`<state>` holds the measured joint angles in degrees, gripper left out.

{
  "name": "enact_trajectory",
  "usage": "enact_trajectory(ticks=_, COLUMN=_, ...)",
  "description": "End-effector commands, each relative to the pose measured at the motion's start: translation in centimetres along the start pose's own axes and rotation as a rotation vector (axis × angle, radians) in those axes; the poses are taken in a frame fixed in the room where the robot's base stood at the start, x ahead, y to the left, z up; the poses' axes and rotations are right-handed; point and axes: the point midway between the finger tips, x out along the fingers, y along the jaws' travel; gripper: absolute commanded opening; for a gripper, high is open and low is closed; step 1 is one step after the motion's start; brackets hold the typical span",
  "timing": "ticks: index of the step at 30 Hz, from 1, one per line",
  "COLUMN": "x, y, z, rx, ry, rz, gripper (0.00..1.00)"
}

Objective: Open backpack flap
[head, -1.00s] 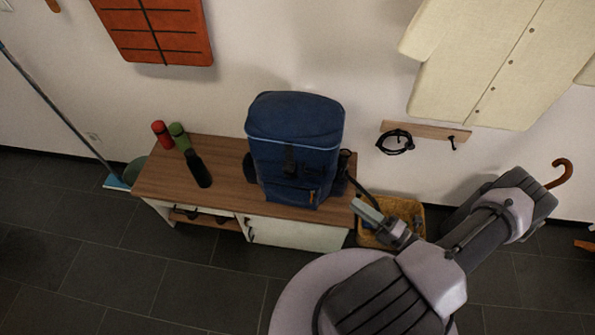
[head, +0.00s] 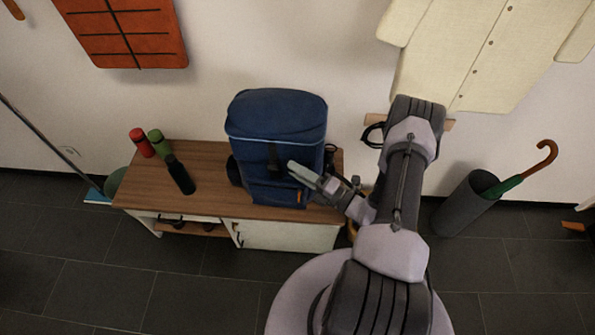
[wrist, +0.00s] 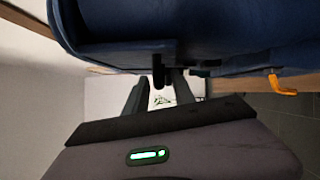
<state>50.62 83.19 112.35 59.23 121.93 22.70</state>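The blue backpack (head: 285,118) stands upright on the bench, its top flap shut over the body. A dark strap with a buckle (head: 273,158) runs down the front from the flap; it also shows in the wrist view (wrist: 158,70). My gripper (head: 297,172) is at the front of the backpack, just right of the strap in the head view. In the wrist view my gripper (wrist: 156,88) has its two fingers apart, with a gap between them. The strap end shows between the fingertips there; I cannot tell whether they touch it. An orange zip pull (wrist: 283,86) is to the right.
The wooden bench (head: 200,205) holds a red bottle (head: 142,143), a green bottle (head: 158,143) and a black bottle (head: 180,175) left of the backpack. An umbrella stand (head: 465,205) is on the right. A coat (head: 480,50) hangs on the wall.

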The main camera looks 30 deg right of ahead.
Motion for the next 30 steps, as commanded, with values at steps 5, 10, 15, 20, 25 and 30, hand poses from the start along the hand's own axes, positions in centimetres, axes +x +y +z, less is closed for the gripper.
enact_trajectory(ticks=5, x=-0.02, y=0.02, z=0.01, rx=0.0, ry=0.0, rz=0.0, gripper=0.21)
enact_trajectory(ticks=10, x=-0.03, y=0.01, z=0.01, rx=0.0, ry=0.0, rz=0.0, gripper=0.0)
enact_trajectory(ticks=15, x=-0.04, y=0.01, z=0.02, rx=0.0, ry=0.0, rz=0.0, gripper=0.0)
enact_trajectory(ticks=20, x=-0.04, y=0.02, z=0.02, rx=0.0, ry=0.0, rz=0.0, gripper=0.0)
enact_trajectory(ticks=25, x=-0.04, y=0.02, z=0.02, rx=0.0, ry=0.0, rz=0.0, gripper=0.0)
enact_trajectory(ticks=30, x=-0.04, y=0.02, z=0.02, rx=0.0, ry=0.0, rz=0.001, gripper=0.0)
